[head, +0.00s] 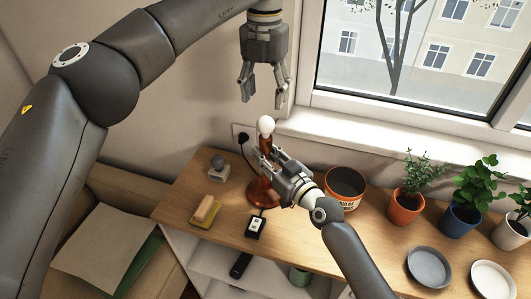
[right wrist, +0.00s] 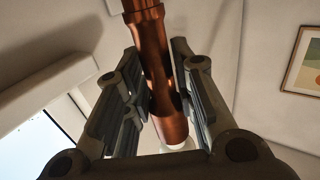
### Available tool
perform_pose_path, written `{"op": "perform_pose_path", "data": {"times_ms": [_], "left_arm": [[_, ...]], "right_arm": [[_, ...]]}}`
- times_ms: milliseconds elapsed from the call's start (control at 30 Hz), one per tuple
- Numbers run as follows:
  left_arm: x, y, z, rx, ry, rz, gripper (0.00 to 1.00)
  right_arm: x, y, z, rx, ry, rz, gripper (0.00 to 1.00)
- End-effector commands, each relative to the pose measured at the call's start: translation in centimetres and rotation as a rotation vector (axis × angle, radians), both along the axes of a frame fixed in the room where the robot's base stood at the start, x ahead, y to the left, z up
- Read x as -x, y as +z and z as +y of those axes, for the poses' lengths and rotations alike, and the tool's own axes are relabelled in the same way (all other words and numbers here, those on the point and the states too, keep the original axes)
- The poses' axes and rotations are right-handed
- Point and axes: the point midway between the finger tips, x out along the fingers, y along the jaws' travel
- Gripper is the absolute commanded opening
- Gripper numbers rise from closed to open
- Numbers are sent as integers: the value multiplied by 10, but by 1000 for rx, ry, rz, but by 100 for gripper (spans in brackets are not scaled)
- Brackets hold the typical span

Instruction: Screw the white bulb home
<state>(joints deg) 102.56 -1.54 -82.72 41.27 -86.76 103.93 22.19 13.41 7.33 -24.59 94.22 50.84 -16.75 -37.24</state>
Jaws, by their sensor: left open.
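The white bulb (head: 265,125) stands upright at the top of the copper-brown lamp (head: 263,193); how deep it sits cannot be told. A pale part of it shows at the bottom of the right wrist view (right wrist: 178,146). My left gripper (head: 262,102) is open and empty, pointing down just above the bulb, apart from it. My right gripper (head: 267,162) reaches in from the lower right, its fingers on either side of the lamp's stem below the bulb.
A grey bulb on a small block (head: 218,168), a sponge on a yellow tray (head: 205,212) and a black switch box (head: 256,225) lie left of and before the lamp. A round tin (head: 345,185), potted plants (head: 405,205) and plates (head: 429,266) stand right. The window sill is behind.

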Motion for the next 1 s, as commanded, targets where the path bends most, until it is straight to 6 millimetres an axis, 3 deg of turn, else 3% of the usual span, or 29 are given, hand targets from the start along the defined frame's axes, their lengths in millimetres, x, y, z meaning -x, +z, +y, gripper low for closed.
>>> {"op": "perform_pose_path", "data": {"times_ms": [100, 533, 1000], "left_arm": [[0, 0, 0, 0, 0, 0, 56], [0, -1, 0, 0, 0, 0, 56], [0, 0, 0, 0, 0, 0, 56]], "right_arm": [[0, 0, 0, 0, 0, 0, 42], [8, -1, -5, 2, 0, 1, 42], [80, -1, -58, 4, 2, 2, 42]]}}
